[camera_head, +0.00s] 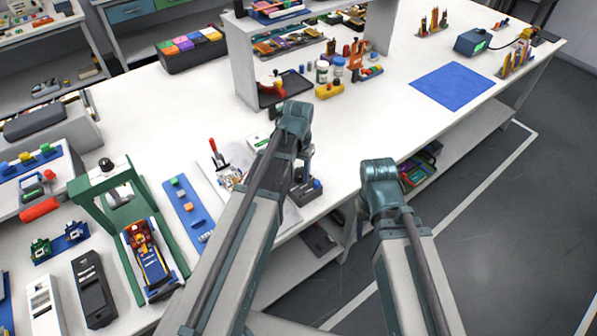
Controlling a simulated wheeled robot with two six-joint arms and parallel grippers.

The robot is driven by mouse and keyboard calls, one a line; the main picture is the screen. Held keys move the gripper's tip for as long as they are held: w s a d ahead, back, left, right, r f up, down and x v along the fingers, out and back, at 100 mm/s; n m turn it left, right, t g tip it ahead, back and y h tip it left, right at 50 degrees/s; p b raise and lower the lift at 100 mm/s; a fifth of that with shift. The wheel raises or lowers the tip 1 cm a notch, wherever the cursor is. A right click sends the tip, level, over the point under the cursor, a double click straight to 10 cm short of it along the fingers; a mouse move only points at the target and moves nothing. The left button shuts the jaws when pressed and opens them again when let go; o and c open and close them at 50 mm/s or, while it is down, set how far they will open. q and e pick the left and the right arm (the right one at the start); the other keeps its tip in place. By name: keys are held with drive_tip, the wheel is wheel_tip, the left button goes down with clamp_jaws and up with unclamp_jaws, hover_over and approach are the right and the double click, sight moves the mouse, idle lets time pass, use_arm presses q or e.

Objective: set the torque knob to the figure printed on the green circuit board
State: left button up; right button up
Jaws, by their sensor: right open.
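I cannot clearly pick out the torque knob. A small green piece (40,249) at the left edge may be a circuit board; no figure on it is readable. A dark box with a small blue part (308,190) sits at the table's front edge, partly behind my left arm; I cannot tell what it is. My left arm (293,122) reaches over the front of the table and its fingers cannot be made out. The end of my right arm (381,186) is beyond the table's front edge, over the floor; its gripper is open, with the fingertips mostly hidden.
A green press-like frame (87,203) stands at left, by a blue strip with coloured blocks (187,207). A white shelf unit (241,67) stands behind my left arm. A blue mat (452,86) lies empty at right, near a teal box with a green display (471,42).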

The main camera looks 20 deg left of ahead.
sight(300, 176)
use_arm(q)
drive_tip(key=shift+o, duration=1)
wheel_tip(300, 176, up, 14)
drive_tip(key=p, duration=1.4)
drive_tip(key=shift+f, duration=0.15)
drive_tip(key=s+d+f+m+y+b, duration=0.1)
drive_tip(key=s+d, duration=0.9)
drive_tip(key=s, duration=0.4)
drive_tip(key=shift+s+d+f+m+b, duration=0.2)
drive_tip(key=shift+d+m+b, duration=0.1)
drive_tip(key=shift+d+b, duration=0.1)
